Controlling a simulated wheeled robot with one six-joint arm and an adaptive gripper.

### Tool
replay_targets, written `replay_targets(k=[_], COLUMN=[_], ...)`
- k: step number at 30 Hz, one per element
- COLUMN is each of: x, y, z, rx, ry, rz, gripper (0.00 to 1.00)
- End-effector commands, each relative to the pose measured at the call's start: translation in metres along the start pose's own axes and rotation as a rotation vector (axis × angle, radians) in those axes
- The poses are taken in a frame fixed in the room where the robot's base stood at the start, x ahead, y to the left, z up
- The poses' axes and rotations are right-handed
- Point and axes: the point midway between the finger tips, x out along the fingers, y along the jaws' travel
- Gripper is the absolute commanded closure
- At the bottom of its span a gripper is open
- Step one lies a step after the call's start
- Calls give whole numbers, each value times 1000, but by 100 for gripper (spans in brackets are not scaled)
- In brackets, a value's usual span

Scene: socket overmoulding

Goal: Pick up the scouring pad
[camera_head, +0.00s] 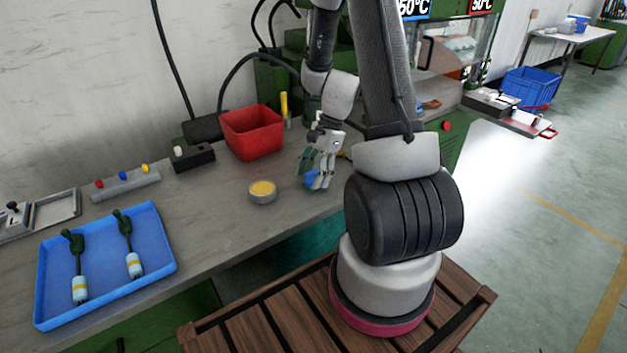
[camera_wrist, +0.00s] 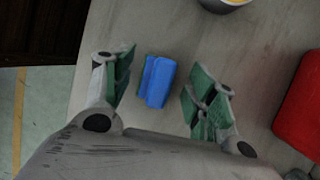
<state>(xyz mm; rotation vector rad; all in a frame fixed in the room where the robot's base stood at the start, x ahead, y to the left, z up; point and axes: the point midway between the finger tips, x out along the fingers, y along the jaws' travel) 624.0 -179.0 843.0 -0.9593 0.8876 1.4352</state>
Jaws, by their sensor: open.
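The scouring pad (camera_wrist: 158,81) is a small blue block lying on the grey bench, between and a little beyond my two green-padded fingers in the wrist view. In the head view, a blue patch of it (camera_head: 311,179) shows at my fingertips, partly hidden by them. My gripper (camera_head: 319,176) points down over the bench near its front edge. In the wrist view, the gripper (camera_wrist: 164,90) is open, with bench visible between each finger and the pad. I cannot tell how high the fingertips are above the bench.
A round tin (camera_head: 263,192) stands left of my gripper, and a red bin (camera_head: 252,132) stands behind it. A yellow-handled tool (camera_head: 284,105) is beside the bin. A blue tray (camera_head: 106,279) with two dark-handled tools lies at left. Bare bench lies between tray and tin.

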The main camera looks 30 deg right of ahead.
Motion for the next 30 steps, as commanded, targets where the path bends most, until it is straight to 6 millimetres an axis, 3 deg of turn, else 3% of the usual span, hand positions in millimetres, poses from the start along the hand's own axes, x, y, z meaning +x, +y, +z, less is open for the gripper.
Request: replay_targets(k=[3, 9, 11, 26, 30], x=[0, 0, 0, 0, -8], y=[0, 0, 0, 0, 0], z=[0, 0, 0, 0, 3], rx=[0, 0, 0, 0, -2], ry=[0, 0, 0, 0, 1], rz=[0, 0, 0, 1, -1], gripper=[45, 81, 89, 93, 93])
